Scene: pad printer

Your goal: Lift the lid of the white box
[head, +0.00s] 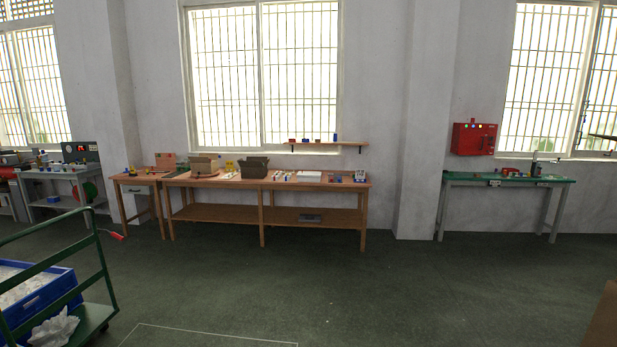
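A flat white item (311,176) lies on the long wooden workbench (265,183) against the far wall. It may be the white box, but it is too small to tell, and no lid can be made out. Neither of my grippers is in view. The bench is several steps away across open floor.
A green cart (97,314) with a blue crate (62,287) stands at the near left. Open cardboard boxes (204,166) and a dark box (254,167) stand on the bench. A green-topped table (508,180) is at right. The middle floor is clear; a brown edge (606,322) shows lower right.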

